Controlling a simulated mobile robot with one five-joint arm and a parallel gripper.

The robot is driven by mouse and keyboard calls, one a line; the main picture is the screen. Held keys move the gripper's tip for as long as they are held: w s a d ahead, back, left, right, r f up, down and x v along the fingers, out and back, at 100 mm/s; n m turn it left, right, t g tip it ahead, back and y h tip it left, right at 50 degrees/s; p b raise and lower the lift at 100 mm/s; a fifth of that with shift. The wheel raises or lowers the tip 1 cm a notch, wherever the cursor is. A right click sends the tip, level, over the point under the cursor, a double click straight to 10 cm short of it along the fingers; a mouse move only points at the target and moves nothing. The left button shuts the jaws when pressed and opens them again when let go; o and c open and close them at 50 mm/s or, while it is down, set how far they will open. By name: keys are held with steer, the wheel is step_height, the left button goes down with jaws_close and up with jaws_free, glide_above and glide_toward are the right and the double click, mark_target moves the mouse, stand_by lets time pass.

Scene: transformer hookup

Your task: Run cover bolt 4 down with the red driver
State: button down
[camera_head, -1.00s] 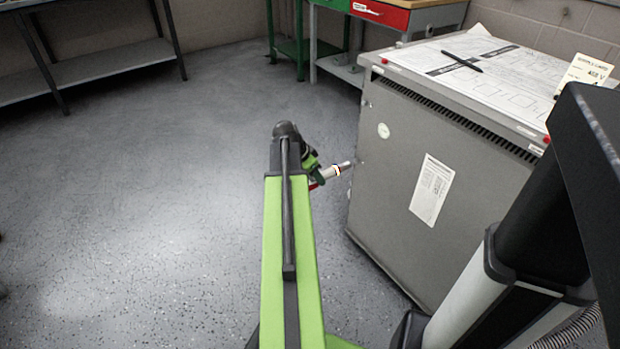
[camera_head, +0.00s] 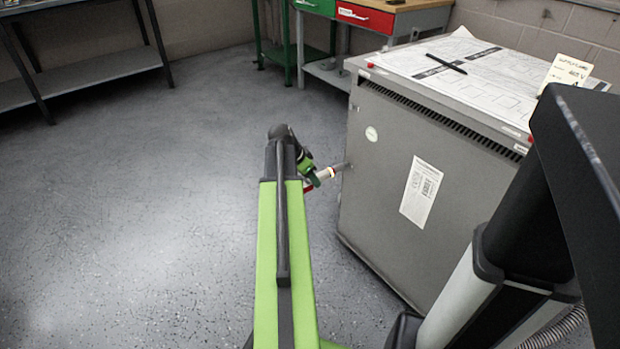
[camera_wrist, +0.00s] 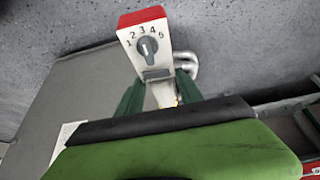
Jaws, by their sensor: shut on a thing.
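The red driver (camera_wrist: 143,45) shows in the wrist view as a white-faced body with a red edge and a dial marked 1 to 5. The dial's pointer is near 3. My gripper (camera_wrist: 160,92) is shut on it; the green fingers lie on either side. In the head view my gripper (camera_head: 308,173) is at the end of the green arm, and the driver's pale shaft (camera_head: 326,173) points right. Its tip meets the left edge of the grey cabinet (camera_head: 385,205) in the picture; I cannot tell whether it touches. Cover bolt 4 cannot be made out.
A drawing sheet (camera_head: 505,72) with a black pen (camera_head: 447,64) lies on the cabinet top, with a card (camera_head: 566,72) at the right. A workbench (camera_head: 400,22) stands behind, a shelf (camera_head: 90,82) at the far left. The floor left of my arm is clear.

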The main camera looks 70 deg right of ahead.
steer(key=shift+s+d, duration=0.4)
steer(key=shift+d, duration=0.25)
steer(key=shift+s+d, duration=0.4)
steer(key=shift+d, duration=0.2)
stand_by(3.2)
steer(key=shift+w+a, duration=0.1)
steer(key=shift+a, duration=0.05)
steer(key=shift+w+a, duration=0.6)
steer(key=shift+a, duration=0.3)
steer(key=shift+w+a, duration=0.55)
steer(key=shift+a, duration=0.35)
